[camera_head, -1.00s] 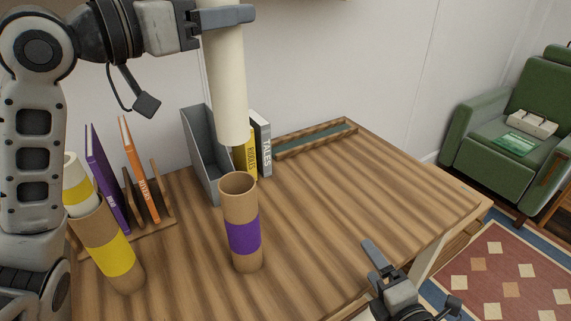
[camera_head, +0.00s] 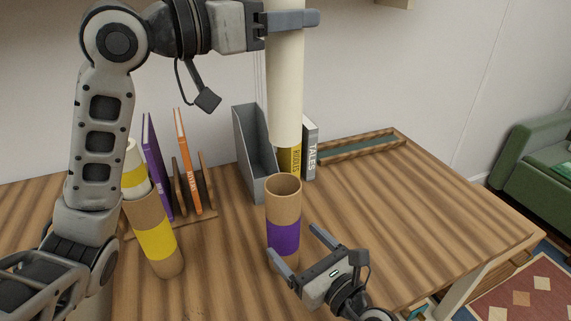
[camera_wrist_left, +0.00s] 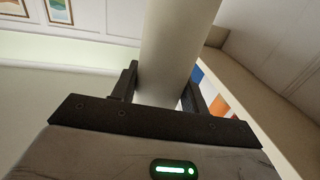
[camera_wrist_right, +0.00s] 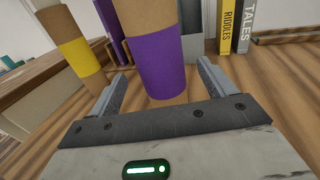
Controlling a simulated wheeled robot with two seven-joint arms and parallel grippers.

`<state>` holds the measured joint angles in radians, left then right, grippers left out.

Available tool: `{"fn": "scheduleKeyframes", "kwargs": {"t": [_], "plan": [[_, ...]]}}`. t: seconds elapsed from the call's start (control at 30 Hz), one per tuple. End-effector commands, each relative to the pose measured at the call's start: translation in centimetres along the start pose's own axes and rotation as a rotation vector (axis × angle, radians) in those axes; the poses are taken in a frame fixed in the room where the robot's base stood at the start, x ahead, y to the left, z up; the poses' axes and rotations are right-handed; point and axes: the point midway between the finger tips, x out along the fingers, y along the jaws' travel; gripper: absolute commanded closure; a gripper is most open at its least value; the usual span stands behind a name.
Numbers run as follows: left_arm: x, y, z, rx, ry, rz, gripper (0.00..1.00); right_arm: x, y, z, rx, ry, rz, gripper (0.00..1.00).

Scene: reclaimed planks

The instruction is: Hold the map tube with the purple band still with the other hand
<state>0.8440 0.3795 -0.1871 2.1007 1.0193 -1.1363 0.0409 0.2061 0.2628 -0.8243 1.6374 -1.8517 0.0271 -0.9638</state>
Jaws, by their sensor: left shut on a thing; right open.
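The map tube with the purple band (camera_head: 284,208) stands upright and open-topped on the wooden desk. My right gripper (camera_head: 296,246) is open low at its near right side. In the right wrist view the purple-banded tube (camera_wrist_right: 160,65) stands between or just beyond the open fingers (camera_wrist_right: 160,88); I cannot tell if they touch it. My left gripper (camera_head: 287,20) is shut on a cream rolled map (camera_head: 285,85), held upright above and behind the tube's mouth. The left wrist view also shows the cream roll (camera_wrist_left: 175,45) between the fingers.
A yellow-banded tube (camera_head: 154,238) with a roll in it leans at the left. Behind are a wooden book rack (camera_head: 190,190), a grey file holder (camera_head: 250,150), upright books (camera_head: 310,150) and a shallow tray (camera_head: 350,148). The desk's right side is clear.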

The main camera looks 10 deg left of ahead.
Motion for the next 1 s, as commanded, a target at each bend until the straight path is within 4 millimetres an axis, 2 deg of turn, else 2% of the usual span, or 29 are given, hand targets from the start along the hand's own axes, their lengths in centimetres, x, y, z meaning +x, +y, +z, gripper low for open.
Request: {"fn": "scheduleKeyframes", "kwargs": {"t": [0.1, 0.3, 0.5, 0.73, 0.77, 0.9, 0.93, 1.0], "plan": [[0.0, 0.0, 0.0, 0.0, 0.001, 0.0, 0.78, 2.4, 0.0, 0.1, -0.001, -0.001, 0.001, 0.17], [0.0, 0.0, 0.0, 0.0, 0.001, 0.0, 0.78, 4.9, 0.1, 0.0, 0.001, 0.0, 0.002, 0.17], [0.0, 0.0, 0.0, 0.0, 0.001, 0.0, 0.78, 5.8, 0.0, 0.0, 0.002, 0.001, 0.001, 0.17], [0.0, 0.0, 0.0, 0.0, 0.001, 0.0, 0.78, 5.8, 0.0, 0.0, 0.003, 0.0, 0.0, 0.17], [0.0, 0.0, 0.0, 0.0, 0.001, 0.0, 0.78, 5.8, 0.0, 0.0, 0.003, 0.0, 0.0, 0.23], [0.0, 0.0, 0.0, 0.0, 0.001, 0.0, 0.78, 5.8, 0.0, 0.0, 0.003, 0.0, 0.0, 0.62], [0.0, 0.0, 0.0, 0.0, 0.001, 0.0, 0.78, 5.8, 0.0, 0.0, 0.003, 0.0, 0.0, 0.66], [0.0, 0.0, 0.0, 0.0, 0.001, 0.0, 0.78, 5.8, 0.0, 0.0, 0.003, 0.0, 0.0, 0.66]]}}
